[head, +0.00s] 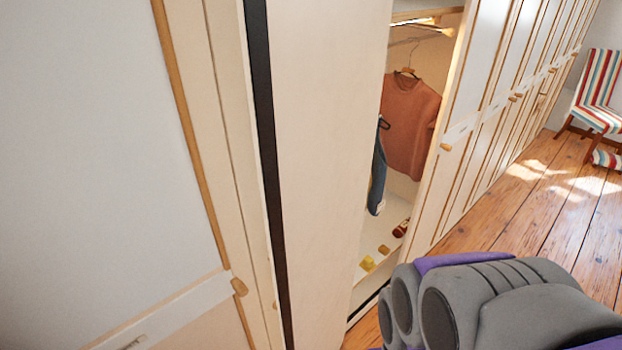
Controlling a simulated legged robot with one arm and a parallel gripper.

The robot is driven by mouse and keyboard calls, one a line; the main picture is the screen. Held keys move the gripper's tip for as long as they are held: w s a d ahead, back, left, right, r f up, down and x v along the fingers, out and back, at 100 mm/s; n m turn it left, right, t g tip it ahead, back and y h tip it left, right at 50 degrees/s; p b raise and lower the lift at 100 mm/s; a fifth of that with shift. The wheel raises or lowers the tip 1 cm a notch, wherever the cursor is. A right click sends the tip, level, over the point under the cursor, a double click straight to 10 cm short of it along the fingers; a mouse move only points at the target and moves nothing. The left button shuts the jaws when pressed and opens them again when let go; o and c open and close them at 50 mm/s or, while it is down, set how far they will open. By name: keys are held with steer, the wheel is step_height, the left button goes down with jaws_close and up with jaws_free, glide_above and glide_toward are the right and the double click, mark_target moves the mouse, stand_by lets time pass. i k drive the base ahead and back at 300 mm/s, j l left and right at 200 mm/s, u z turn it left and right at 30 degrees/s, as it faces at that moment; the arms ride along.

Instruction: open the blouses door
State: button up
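A tall pale wardrobe door (325,130) stands ajar in the middle of the head view, its edge facing me. Past it the wardrobe interior shows, with an orange-brown top (409,125) on a hanger and dark blue clothing (377,175) beside it. Which door is the blouses door cannot be read from here. My arm shows at the lower right as a grey and purple link. My gripper is not visible in this view.
A closed white panel with a wooden knob (239,287) fills the left. More closed wardrobe doors with knobs (446,147) run to the back right. A striped chair (598,90) stands at the far right. The wooden floor (520,215) between is clear.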

mark_target(484, 29)
steer(key=k+l+z, duration=0.1)
steer(key=k+z, duration=0.2)
steer(key=k, duration=0.35)
steer(key=k+j+z, duration=0.2)
steer(key=j+z, duration=0.3)
steer(key=k+j+z, duration=0.2)
steer(key=z, duration=0.3)
steer(key=k+j, duration=1.9)
steer(key=i+l+u, duration=0.1)
steer(key=i+l, duration=0.4)
steer(key=i+l+u, duration=0.1)
steer(key=i+l, duration=0.4)
steer(key=i+l+u, duration=0.1)
steer(key=i+l, duration=0.5)
steer(key=i+l+u, duration=0.1)
steer(key=i+l, duration=0.45)
steer(key=i+l+u, duration=0.1)
steer(key=i+l, duration=0.4)
steer(key=l, duration=0.25)
steer(key=i+l+u, duration=0.1)
steer(key=i, duration=0.35)
steer(key=i+l+u, duration=0.1)
steer(key=i+l, duration=0.15)
steer(key=i, duration=0.25)
